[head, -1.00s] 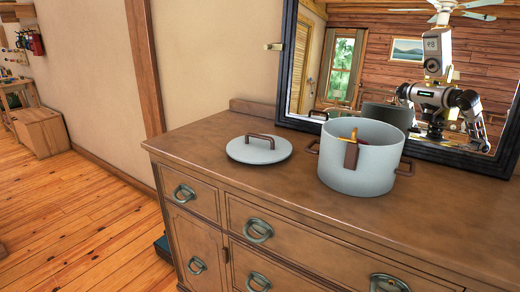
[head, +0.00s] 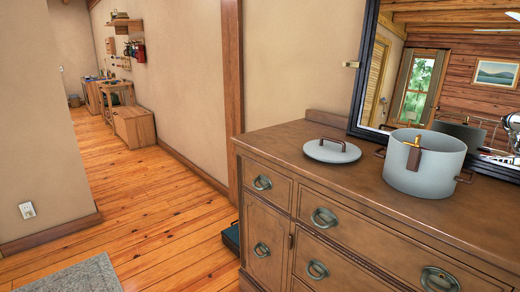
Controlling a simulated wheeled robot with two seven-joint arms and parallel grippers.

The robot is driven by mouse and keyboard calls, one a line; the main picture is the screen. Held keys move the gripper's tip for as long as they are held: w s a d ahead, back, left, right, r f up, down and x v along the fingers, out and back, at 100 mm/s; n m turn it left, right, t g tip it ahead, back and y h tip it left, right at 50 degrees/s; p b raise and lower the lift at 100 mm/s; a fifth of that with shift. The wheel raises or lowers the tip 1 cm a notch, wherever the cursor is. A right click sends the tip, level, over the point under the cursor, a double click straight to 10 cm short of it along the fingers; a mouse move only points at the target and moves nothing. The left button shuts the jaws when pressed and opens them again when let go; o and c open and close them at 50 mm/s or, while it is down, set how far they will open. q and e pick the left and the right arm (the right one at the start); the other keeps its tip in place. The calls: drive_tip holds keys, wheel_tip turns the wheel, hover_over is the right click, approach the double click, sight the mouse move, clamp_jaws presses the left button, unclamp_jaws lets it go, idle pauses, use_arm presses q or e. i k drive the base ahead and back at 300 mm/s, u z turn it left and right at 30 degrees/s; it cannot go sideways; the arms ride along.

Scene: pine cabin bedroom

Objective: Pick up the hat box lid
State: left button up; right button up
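The hat box lid is a pale grey-white round disc (head: 332,151) with a brown handle on top. It lies flat on the brown wooden dresser (head: 300,140), near its left end. The matching round hat box (head: 427,169) stands open to the right of the lid, with brown side handles and a brown tag on its front. Something yellow and brown shows at its rim; the rest of its inside is hidden. Neither of my grippers is in the head view.
A dark-framed mirror (head: 360,82) stands at the back of the dresser and reflects the room. The wooden floor (head: 165,215) to the left is mostly clear, with a grey rug (head: 72,278) at the front.

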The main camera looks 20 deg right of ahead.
sight(326, 150)
drive_tip(key=u, duration=0.95)
drive_tip(key=i, duration=0.95)
drive_tip(key=z, duration=1.35)
